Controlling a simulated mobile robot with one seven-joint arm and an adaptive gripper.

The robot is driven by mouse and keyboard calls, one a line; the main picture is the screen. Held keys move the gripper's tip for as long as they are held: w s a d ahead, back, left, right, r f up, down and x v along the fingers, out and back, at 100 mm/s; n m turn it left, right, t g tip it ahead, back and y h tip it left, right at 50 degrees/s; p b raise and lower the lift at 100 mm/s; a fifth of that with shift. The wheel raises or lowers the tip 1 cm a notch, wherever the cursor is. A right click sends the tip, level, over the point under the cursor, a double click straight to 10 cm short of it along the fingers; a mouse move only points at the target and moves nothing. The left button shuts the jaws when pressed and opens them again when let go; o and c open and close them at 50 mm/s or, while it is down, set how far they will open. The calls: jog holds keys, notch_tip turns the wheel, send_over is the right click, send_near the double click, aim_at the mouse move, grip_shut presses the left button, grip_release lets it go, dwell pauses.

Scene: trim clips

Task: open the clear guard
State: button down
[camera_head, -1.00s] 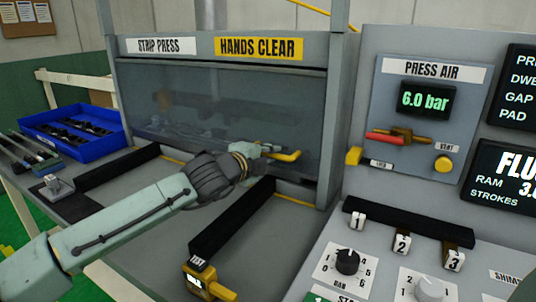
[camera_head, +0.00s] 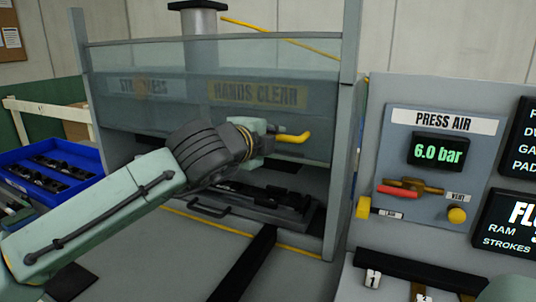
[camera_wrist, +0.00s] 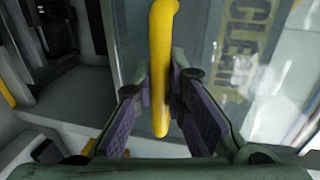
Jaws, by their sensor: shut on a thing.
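The clear guard (camera_head: 180,112) is a see-through panel on the front of the press. It is raised, with the HANDS CLEAR and STRIP PRESS signs showing through it and the opening below it uncovered. Its yellow handle (camera_head: 293,138) is at the guard's lower right; in the wrist view the handle (camera_wrist: 160,65) runs between my fingers. My gripper (camera_wrist: 158,108) is shut on the handle. In the head view my gripper (camera_head: 268,138) hides the handle's left part.
Inside the press lies a dark fixture (camera_head: 262,198) with a black handle. A blue bin (camera_head: 75,182) of dark parts stands at left. The press air panel (camera_head: 432,165), with red and yellow levers, is at right.

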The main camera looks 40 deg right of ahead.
jog(key=shift+r, duration=0.75)
jog(key=c, duration=1.6)
grip_release()
jog(key=v, duration=1.2)
